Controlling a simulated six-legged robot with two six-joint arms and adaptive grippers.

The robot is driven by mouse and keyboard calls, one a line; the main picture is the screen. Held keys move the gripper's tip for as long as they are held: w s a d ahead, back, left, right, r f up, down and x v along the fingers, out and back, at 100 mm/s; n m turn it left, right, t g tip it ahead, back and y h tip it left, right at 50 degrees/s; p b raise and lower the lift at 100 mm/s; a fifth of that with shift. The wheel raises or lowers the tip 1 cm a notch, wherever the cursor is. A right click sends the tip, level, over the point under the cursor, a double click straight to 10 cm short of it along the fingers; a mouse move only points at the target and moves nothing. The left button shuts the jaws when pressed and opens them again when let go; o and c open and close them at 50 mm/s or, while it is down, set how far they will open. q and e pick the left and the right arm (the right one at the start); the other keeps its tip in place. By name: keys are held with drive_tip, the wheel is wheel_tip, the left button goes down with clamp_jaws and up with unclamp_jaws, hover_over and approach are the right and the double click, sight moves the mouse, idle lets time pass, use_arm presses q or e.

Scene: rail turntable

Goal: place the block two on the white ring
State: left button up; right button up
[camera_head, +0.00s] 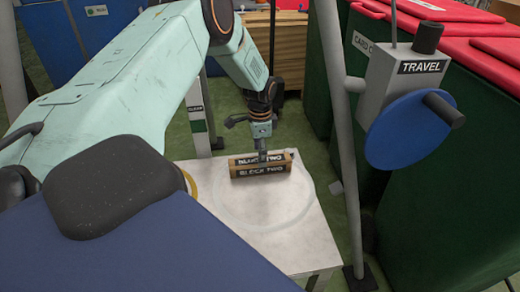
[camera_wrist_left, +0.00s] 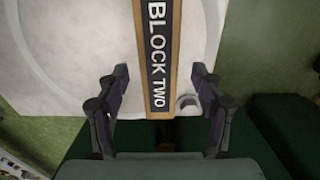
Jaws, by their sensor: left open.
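Block two (camera_head: 262,171) is a long wood-edged block with black faces lettered BLOCK TWO. It lies on the white table top (camera_head: 300,240), at the far part of the faint white ring (camera_head: 222,215). In the left wrist view block two (camera_wrist_left: 158,50) runs between my fingers, and arcs of the white ring (camera_wrist_left: 35,62) show on both sides. My left gripper (camera_head: 262,155) points down at the block's middle. In the wrist view its fingers (camera_wrist_left: 160,75) are open, with a gap on each side of the block. My right gripper is not in view.
A yellow ring (camera_head: 190,184) shows partly at the table's left, behind my arm. A grey post with a TRAVEL box (camera_head: 405,75) and blue disc (camera_head: 405,130) stands close at the right. Green bins with red lids (camera_head: 440,190) stand beyond. The table's near part is clear.

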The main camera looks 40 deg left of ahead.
use_arm(q)
wheel_tip(320, 180, up, 8)
drive_tip(key=p, duration=0.2)
drive_tip(key=shift+p, duration=0.35)
drive_tip(key=shift+s, duration=0.1)
